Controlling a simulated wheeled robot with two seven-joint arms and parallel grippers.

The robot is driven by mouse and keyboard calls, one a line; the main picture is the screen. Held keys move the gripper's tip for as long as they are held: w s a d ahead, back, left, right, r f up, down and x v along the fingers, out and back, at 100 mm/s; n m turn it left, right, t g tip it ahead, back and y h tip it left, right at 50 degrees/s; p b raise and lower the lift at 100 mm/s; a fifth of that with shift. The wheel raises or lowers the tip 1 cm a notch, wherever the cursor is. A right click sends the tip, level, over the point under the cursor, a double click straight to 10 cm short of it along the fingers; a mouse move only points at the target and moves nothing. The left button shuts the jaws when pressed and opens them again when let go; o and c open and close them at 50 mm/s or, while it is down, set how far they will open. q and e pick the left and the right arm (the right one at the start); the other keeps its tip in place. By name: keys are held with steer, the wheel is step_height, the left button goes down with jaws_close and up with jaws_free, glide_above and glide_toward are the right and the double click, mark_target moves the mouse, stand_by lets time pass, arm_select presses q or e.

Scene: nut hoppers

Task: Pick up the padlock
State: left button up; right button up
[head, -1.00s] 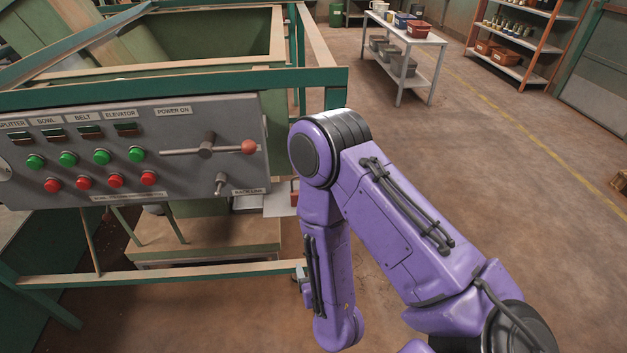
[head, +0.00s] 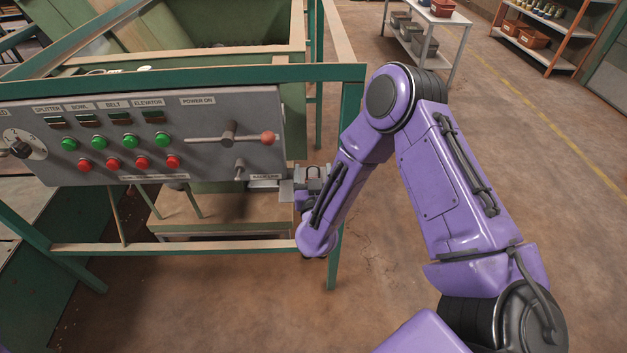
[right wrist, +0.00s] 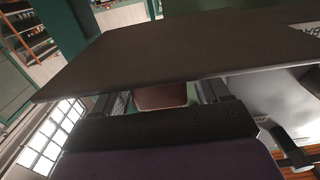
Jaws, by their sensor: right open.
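The padlock is hidden in the head view behind my right gripper and the panel's lower right corner. In the right wrist view, a reddish-brown body (right wrist: 160,97), which looks like the padlock, shows between the two fingers, partly covered by a dark plate. My right gripper (head: 313,180) is open beside a small grey plate (head: 286,190) below the panel corner. In the right wrist view, my right gripper's fingers (right wrist: 165,96) stand on either side of the reddish body. I cannot tell whether they touch it. My left gripper is not in view.
The grey control panel (head: 100,150) has buttons, a dial and a red-knobbed lever (head: 268,138) near the gripper. A green frame post (head: 349,120) stands close to my right forearm. The floor to the right is clear, with a white table (head: 440,22) and shelves behind.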

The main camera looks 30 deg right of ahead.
steer(key=shift+a, duration=0.1)
steer(key=shift+c, duration=0.9)
steer(key=shift+s, duration=0.1)
steer(key=c, duration=0.9)
steer(key=shift+r, duration=0.5)
step_height(320, 180, up, 3)
steer(key=shift+s+f+b, duration=0.1)
steer(key=shift+f+b, duration=0.05)
steer(key=shift+b, duration=0.2)
steer(key=s+d+r+p, duration=0.1)
steer(key=s+r+p, duration=0.2)
steer(key=s, duration=0.1)
steer(key=s+d+r+p, duration=0.2)
steer(key=s+r+p, duration=0.1)
steer(key=s+p, duration=0.1)
steer(key=s+d+r+p, duration=0.2)
steer(key=s+r+p, duration=0.1)
steer(key=s+p, duration=0.1)
steer(key=shift+s+r, duration=0.15)
steer(key=shift+s, duration=0.3)
